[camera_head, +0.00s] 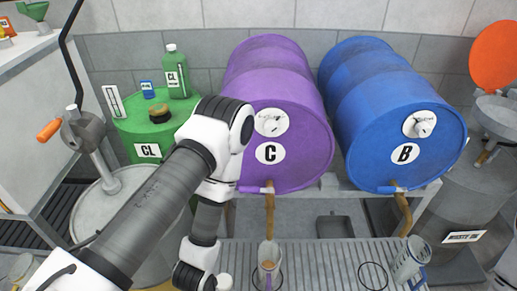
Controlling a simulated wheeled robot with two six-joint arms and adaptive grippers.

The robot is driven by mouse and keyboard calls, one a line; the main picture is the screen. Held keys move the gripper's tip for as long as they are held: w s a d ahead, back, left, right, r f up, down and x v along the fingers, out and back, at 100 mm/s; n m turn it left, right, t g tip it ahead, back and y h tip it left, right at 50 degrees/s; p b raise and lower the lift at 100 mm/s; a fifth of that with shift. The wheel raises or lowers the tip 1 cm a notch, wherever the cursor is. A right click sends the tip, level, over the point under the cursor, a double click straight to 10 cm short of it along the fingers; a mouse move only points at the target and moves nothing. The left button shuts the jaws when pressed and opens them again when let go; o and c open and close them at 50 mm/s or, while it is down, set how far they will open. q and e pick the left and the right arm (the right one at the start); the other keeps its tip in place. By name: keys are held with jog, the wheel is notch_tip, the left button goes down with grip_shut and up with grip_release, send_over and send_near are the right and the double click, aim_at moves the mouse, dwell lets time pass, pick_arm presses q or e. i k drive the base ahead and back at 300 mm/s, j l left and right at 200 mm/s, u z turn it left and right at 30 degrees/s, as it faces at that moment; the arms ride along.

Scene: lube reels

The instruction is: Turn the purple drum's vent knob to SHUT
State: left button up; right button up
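The purple drum (305,150) lies on its side on a rack, its round end facing me, with a "C" label. Its vent knob (271,123) is a small pale knob on a white round plate above the label; the markings are too small to read. A purple-handled tap (256,189) is at its lower rim. A brown strip, liquid or pipe, runs down from it towards a clear jug (268,268) with something brown inside. My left arm bends in front of the drum's left side, and its wrist points down at the bottom edge. Neither gripper's fingers show.
A blue drum (360,130) marked "B", with a similar knob (424,124), lies to the right. A green drum (125,127) marked "CL" with a bottle (177,72) stands left. A clear jug (410,260) stands tilted on the grating (335,255). A crank pump (83,130) stands far left.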

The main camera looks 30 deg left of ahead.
aim_at(271, 126)
jog(key=u, duration=0.7)
